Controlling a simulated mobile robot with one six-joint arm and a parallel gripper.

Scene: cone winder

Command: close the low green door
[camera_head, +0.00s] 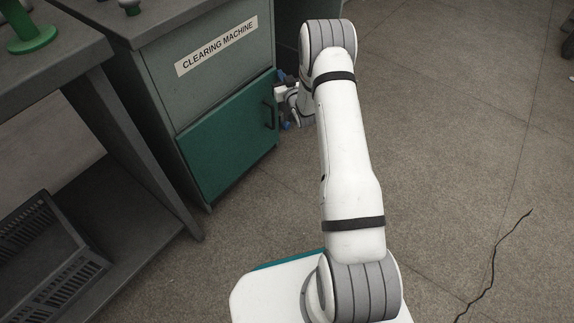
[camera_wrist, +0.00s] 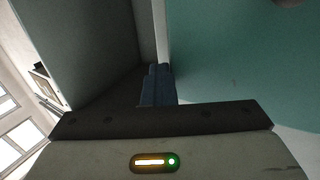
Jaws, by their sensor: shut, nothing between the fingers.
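The low green door (camera_head: 228,138) is on the front of the grey-green cabinet marked CLEARING MACHINE (camera_head: 205,62). It has a dark handle (camera_head: 269,113) near its right edge. The door looks nearly in line with the front, but I cannot tell whether it is fully closed. My gripper (camera_head: 285,124) is beside the door's right edge, partly hidden by my arm. In the wrist view, its blue fingers (camera_wrist: 157,76) are together and empty, next to the door's pale edge. The green door face (camera_wrist: 245,65) fills the right side there; contact is unclear.
A grey table (camera_head: 125,205) with a lower shelf stands at the left. A dark slatted crate (camera_head: 50,255) is on that shelf, and a green stand (camera_head: 32,38) is on top. The floor (camera_head: 460,130) to the right is open, with a dark crack (camera_head: 493,262).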

